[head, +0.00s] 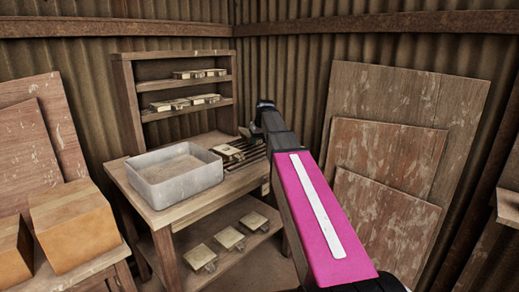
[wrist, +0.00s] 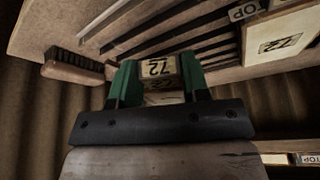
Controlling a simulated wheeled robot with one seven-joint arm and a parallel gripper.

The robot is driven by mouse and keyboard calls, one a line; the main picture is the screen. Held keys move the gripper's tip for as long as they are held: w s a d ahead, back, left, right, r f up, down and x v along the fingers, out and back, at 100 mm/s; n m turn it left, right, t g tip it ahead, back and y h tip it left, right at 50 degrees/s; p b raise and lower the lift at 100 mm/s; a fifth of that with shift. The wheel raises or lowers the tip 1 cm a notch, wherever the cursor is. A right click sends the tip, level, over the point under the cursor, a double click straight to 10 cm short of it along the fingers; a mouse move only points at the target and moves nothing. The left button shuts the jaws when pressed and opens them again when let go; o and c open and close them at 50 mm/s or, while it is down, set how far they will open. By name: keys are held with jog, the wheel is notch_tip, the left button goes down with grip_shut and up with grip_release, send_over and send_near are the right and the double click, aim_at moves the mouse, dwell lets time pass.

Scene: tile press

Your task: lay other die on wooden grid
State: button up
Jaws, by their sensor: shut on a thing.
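My gripper (wrist: 158,85) has green fingers. It is shut on a die (wrist: 158,68), a pale block marked 72, which sits between the fingertips in the wrist view. The wooden grid (wrist: 185,42) shows beyond it as dark parallel slats with gaps. Another die (wrist: 284,42), with a 72 label and TOP on its edge, lies at the grid's right in the wrist view. In the head view the grid (head: 256,150) is on the bench beside a die (head: 229,153). My arm hides most of the gripper there. I cannot tell whether the held die touches the grid.
A grey basin (head: 176,176) stands on the bench left of the grid. A brush (wrist: 75,72) lies at the left in the wrist view. Dies sit on the rear shelves (head: 187,105) and lower shelf (head: 229,238). Boards (head: 385,150) lean at right.

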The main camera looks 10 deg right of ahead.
aim_at(259, 153)
jog(key=shift+w+d+f, duration=0.25)
jog(key=shift+f, duration=1.9)
jog(key=shift+s+f, duration=0.1)
jog(key=shift+f, duration=0.3)
jog(key=shift+s+f, duration=0.15)
jog(key=shift+f, duration=0.2)
jog(key=o, duration=1)
jog(key=shift+o, duration=0.3)
jog(key=shift+r, duration=0.5)
jog(key=shift+o, duration=0.6)
jog(key=v, duration=1.2)
jog(key=shift+r, duration=0.2)
